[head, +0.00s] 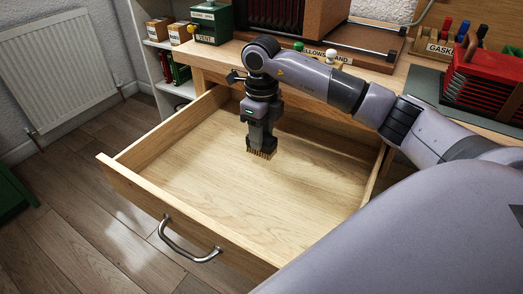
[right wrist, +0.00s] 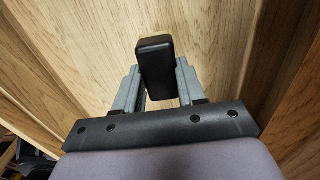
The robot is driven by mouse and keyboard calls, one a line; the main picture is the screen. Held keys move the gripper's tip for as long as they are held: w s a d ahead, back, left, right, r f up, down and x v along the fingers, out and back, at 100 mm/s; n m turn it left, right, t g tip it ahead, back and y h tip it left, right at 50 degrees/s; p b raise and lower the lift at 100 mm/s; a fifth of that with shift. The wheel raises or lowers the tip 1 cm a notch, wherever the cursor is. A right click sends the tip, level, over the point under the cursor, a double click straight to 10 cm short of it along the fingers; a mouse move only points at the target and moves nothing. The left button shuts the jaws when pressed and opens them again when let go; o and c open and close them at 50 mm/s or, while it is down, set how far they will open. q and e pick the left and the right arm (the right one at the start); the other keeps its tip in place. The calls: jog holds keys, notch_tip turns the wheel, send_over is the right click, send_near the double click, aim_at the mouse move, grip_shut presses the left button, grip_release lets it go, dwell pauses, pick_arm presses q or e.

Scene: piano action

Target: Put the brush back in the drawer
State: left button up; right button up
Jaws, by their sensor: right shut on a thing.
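The wooden drawer (head: 190,195) is pulled open below the workbench and looks empty inside. My right gripper (head: 261,140) points down over the drawer's interior, toward its back half. It is shut on the brush (head: 261,154), whose tan bristles point down just above or at the drawer floor; I cannot tell if they touch. In the right wrist view the brush's dark block (right wrist: 155,65) sits between the two grey fingers (right wrist: 155,88), with the wooden drawer floor behind it. My left gripper is not in view.
The drawer front has a metal handle (head: 188,244). A white shelf stands at the left. Most of the drawer floor is free.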

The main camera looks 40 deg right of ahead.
notch_tip(320, 180, down, 4)
jog(key=shift+f+b, duration=0.1)
jog(key=shift+b, duration=0.35)
jog(key=shift+f, duration=0.35)
jog(key=o, duration=1.1)
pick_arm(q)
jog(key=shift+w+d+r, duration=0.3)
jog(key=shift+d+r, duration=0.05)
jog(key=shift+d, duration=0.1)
